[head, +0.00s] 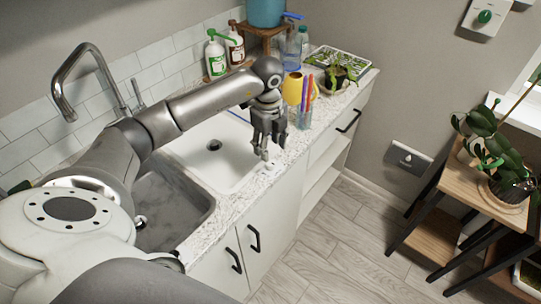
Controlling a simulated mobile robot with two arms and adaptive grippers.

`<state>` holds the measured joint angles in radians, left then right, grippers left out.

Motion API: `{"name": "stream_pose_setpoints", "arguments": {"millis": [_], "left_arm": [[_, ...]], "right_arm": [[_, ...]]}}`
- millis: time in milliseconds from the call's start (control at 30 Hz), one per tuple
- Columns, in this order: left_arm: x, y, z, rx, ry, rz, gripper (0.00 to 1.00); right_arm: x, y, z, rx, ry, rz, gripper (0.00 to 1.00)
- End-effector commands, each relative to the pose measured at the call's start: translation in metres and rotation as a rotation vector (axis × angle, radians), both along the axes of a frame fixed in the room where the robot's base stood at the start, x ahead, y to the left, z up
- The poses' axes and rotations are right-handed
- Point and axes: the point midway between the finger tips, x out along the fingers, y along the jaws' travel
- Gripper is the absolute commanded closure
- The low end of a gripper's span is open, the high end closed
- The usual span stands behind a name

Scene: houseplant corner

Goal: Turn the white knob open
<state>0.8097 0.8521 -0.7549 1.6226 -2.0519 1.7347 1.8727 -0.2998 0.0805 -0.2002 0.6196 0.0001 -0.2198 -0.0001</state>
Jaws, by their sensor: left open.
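Another white plate at the upper right carries a green knob (485,16). My right gripper is not in view.
The counter (236,199) holds a cup of pens (305,116), a yellow watering can (293,88), bottles and a plant tray (337,65). A wooden plant stand (466,186) stands at the right. The floor (345,240) between is clear.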

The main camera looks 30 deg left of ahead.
Motion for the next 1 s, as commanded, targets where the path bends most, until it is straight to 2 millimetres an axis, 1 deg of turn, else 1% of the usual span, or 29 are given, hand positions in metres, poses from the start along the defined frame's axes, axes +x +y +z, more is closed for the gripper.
{"name": "stream_pose_setpoints", "arguments": {"millis": [33,100,200,333,467,900,967,1000], "left_arm": [[0.000,0.000,0.012,0.001,-0.004,-0.001,0.51],[0.000,0.000,0.024,0.001,-0.002,-0.001,0.51],[-0.001,0.000,0.038,0.001,-0.002,0.000,0.51],[-0.001,0.000,0.049,0.000,0.000,0.000,0.51],[-0.002,0.000,0.052,0.000,0.001,0.000,0.51],[-0.002,0.000,0.052,0.000,0.001,0.000,0.51],[-0.002,-0.002,0.051,-0.006,-0.001,-0.006,0.51],[-0.001,-0.007,0.049,-0.022,-0.005,-0.019,0.51]], "right_arm": [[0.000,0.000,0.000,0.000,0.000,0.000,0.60],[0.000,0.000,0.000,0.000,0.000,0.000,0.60],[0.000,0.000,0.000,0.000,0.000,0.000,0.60],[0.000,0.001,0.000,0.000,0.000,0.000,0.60],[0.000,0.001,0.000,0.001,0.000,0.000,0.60],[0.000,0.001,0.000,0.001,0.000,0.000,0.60],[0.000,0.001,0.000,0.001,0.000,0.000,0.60],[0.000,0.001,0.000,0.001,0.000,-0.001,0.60]]}}
